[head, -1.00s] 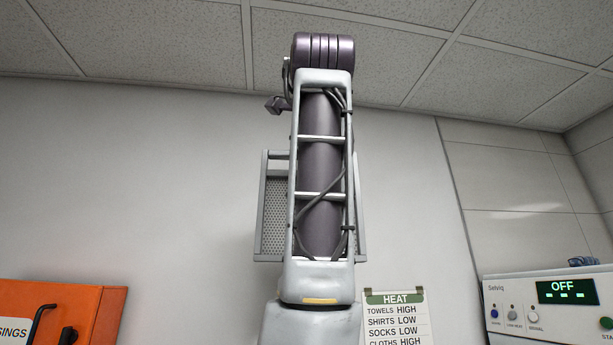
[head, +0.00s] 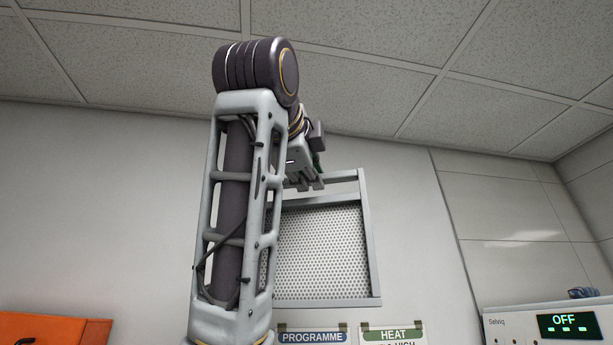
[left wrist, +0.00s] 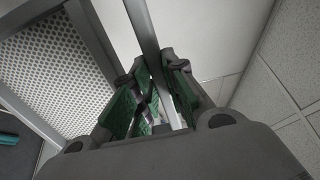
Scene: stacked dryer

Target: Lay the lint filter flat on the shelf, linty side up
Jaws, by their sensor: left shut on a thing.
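The lint filter (head: 322,252) is a grey metal frame around a perforated panel. In the head view it hangs upright in front of the wall, partly hidden at its left by my left arm. My left gripper (head: 306,186) is above the panel, shut on the filter's top bar. In the left wrist view, the green-padded fingers (left wrist: 155,95) close around a grey bar (left wrist: 143,30), and the perforated panel (left wrist: 55,72) lies to the left. I cannot make out lint on the face in view. No shelf can be made out. My right gripper is out of view.
A white Selviq machine (head: 560,326), its display (head: 568,324) reading OFF, stands at lower right with a small blue thing (head: 582,293) on top. An orange box (head: 50,328) is at lower left. PROGRAMME (head: 312,337) and HEAT (head: 394,335) signs hang low on the wall.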

